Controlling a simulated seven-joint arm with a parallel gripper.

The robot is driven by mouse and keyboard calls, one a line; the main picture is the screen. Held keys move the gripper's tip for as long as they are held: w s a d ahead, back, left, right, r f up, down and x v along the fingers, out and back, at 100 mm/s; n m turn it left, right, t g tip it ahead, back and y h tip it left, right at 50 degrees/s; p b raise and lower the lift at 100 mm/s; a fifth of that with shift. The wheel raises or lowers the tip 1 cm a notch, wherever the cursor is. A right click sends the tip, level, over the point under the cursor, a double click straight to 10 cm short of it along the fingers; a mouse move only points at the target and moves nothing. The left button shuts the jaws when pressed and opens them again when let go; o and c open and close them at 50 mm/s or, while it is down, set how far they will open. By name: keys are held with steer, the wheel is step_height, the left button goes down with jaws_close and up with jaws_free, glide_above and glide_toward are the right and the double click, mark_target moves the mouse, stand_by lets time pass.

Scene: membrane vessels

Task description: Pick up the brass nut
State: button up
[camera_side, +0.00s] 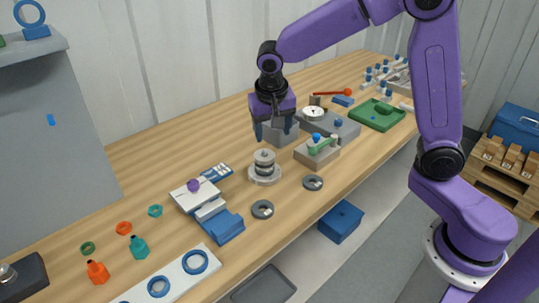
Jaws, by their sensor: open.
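I cannot make out a brass-coloured nut in the side view; it may be hidden or too small to tell. My gripper (273,129) points down above the middle of the bench, with its two blue-tipped fingers apart and nothing seen between them. A grey block (285,137) stands around or behind the fingers in the picture; I cannot tell whether they touch it. A silver stepped stack of discs (264,166) stands just below and in front of my gripper.
Two dark washers (262,209) and (313,183) lie near the front edge. A blue and white vise-like fixture (211,208) stands left of the stack. Small coloured rings and bottles (97,272) lie left.

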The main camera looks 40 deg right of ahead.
steer(key=w+d+f+m+h, duration=0.1)
steer(key=w+d+f+m, duration=0.1)
steer(key=w+d+m, duration=0.45)
steer(key=shift+m, duration=0.25)
steer(key=w+x, duration=0.1)
steer(key=x, duration=0.4)
steer(key=w+x, duration=0.1)
steer(key=x, duration=0.5)
steer(key=w+a+x, duration=0.1)
steer(key=x, duration=0.5)
steer(key=shift+d+f, duration=0.1)
steer(key=shift+d, duration=0.05)
steer(key=shift+h, duration=0.3)
steer(key=c, duration=1.1)
